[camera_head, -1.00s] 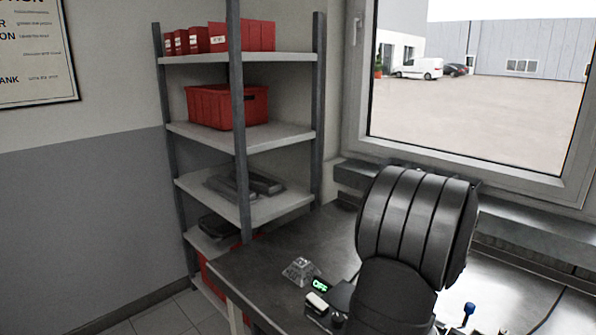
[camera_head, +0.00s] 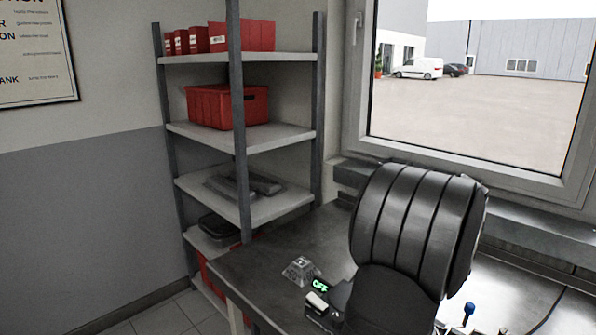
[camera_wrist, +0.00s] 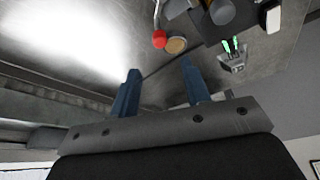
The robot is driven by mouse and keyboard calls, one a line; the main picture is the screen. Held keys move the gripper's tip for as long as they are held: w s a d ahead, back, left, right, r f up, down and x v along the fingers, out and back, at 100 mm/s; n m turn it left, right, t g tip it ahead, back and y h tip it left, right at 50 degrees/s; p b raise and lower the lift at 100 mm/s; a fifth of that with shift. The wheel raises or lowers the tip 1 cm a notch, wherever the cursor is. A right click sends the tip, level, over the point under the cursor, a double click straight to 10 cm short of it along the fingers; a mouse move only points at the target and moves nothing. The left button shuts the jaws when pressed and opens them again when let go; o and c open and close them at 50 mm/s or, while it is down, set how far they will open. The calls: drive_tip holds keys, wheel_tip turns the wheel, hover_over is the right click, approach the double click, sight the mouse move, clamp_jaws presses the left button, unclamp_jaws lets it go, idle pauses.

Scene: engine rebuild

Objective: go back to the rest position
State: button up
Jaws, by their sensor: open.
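My gripper (camera_wrist: 158,82) shows in the wrist view with its two blue fingers apart and nothing between them. The metal table (camera_wrist: 110,45) lies beyond the fingertips, and no object touches them. In the head view my dark ribbed arm stands over the right part of the table (camera_head: 270,265); my gripper is not visible there.
A blue-topped lever (camera_head: 469,308) stands at right. The wrist view shows a red knob (camera_wrist: 159,39). A shelf (camera_head: 280,205) stands behind.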

drive_tip(key=x, duration=1)
drive_tip(key=shift+w+a+f, duration=0.1)
drive_tip(key=shift+f, duration=0.1)
drive_tip(key=shift+d+r+m, duration=0.2)
drive_tip(key=shift+r+m, duration=0.05)
drive_tip(key=shift+m, duration=0.15)
drive_tip(key=shift+s+d+m+t+h, duration=0.1)
drive_tip(key=shift+d+m+t+h, duration=0.15)
drive_tip(key=shift+m, duration=0.35)
drive_tip(key=shift+s+d+m+t+h, duration=0.1)
drive_tip(key=shift+m+h, duration=0.25)
drive_tip(key=shift+m, duration=0.25)
